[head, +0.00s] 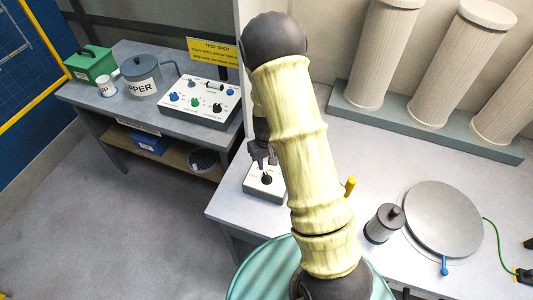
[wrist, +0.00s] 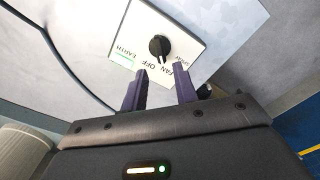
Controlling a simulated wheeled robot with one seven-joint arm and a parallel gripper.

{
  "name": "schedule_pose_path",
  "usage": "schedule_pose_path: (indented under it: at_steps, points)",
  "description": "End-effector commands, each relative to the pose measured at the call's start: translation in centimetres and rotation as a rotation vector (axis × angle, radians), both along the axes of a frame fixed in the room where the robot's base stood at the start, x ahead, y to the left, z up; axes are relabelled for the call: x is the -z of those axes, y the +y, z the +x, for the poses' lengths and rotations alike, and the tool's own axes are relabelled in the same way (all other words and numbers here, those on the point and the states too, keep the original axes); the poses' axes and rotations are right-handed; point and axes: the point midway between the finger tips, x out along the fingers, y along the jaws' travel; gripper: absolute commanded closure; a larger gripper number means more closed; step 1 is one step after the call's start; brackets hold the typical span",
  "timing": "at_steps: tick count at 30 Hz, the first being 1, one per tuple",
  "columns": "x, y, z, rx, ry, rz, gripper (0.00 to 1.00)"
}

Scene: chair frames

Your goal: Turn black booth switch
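The black booth switch is a black rotary knob (wrist: 159,46) on a white box with labels that read EARTH, FAN, OFF and SPRAY. In the head view the knob (head: 267,179) sits on the small white box (head: 256,191) near the left edge of the right-hand bench. My gripper (wrist: 161,70) is open, with its two dark fingers apart and nothing between them. The knob shows just beyond the fingertips, roughly centred on the gap. In the head view my gripper (head: 263,160) is just above the box, partly hidden by my arm.
On the right-hand bench are a yellow peg (head: 350,186), a grey lidded canister (head: 384,223) and a round metal plate (head: 443,219). Several pale cylinders (head: 381,52) stand behind. The left table (head: 110,92) holds another knobbed panel (head: 200,101), a grey pot (head: 143,78) and a green box (head: 90,65).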

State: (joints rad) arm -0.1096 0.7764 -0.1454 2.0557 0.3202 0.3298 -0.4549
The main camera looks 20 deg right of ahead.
Motion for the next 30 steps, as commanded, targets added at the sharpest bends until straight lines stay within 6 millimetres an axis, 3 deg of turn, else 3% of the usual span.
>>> schedule_pose_path:
  at_steps: [14,30]
  points:
    - [0.7,0.0,0.1,0.0,0.001,0.0,0.71]
    - [6.8,0.0,0.0,0.0,0.002,-0.001,0.71]
